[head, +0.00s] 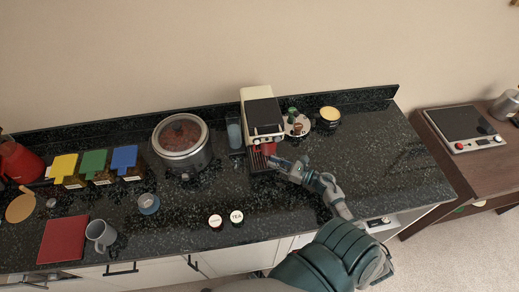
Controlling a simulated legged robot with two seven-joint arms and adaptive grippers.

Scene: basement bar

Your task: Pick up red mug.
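The red mug (268,148) is at the coffee machine (262,112), low at its front under the spout area. Only a small red part of it shows. My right gripper (273,160) reaches up from the lower right, with its tip right at the mug's front. It looks very close to or touching the mug. The fingers are too small and overlapped to tell whether they are open or closed around it. My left gripper is not in view.
A pot with a glass lid (181,140) stands left of the machine. A round tray with small items (297,125) stands right of it. The right counter is mostly clear.

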